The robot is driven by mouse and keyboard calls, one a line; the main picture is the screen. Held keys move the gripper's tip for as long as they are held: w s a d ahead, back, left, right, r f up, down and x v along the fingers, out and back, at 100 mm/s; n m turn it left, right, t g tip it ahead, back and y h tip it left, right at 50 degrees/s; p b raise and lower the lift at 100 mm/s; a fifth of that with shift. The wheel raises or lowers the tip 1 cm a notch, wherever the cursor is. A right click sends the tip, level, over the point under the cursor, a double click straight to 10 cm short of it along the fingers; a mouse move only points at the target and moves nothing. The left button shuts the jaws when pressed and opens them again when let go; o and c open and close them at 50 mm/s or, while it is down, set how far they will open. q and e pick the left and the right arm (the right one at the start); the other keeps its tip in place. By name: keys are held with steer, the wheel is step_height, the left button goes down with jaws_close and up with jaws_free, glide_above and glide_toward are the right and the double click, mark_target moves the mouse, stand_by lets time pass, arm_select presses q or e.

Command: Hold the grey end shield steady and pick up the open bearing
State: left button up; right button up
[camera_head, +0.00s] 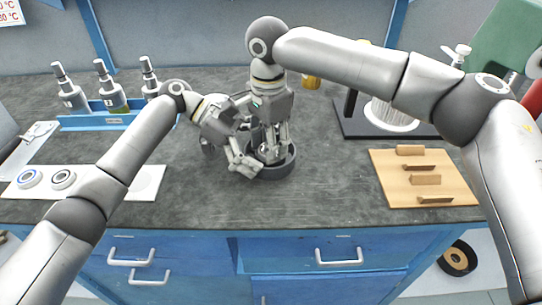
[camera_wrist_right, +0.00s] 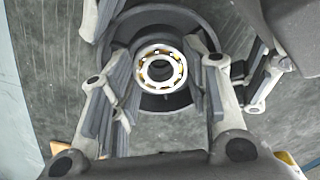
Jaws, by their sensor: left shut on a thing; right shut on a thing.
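The grey end shield (camera_head: 288,167) is a dark round dish on the bench, partly hidden by my grippers. In the right wrist view the end shield (camera_wrist_right: 208,22) lies below the fingers. The open bearing (camera_wrist_right: 160,51), a bright ring with visible balls and a brassy cage, is at the middle of the shield. I cannot tell whether it is seated or raised. My right gripper (camera_head: 270,153) points down over the shield; in its wrist view the fingers (camera_wrist_right: 160,72) are on either side of the bearing, shut on it. My left gripper (camera_head: 246,165) is shut on the shield's left rim.
A white tray (camera_head: 148,180) with ring-shaped parts is at left. A blue rack (camera_head: 90,122) with several bottles stands behind it. A wooden board (camera_head: 385,178) with brown blocks is at right, and a dark base (camera_head: 352,130) with a white cylinder is behind that. The front bench is clear.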

step_height(320, 180, up, 8)
stand_by(1.4)
stand_by(0.4)
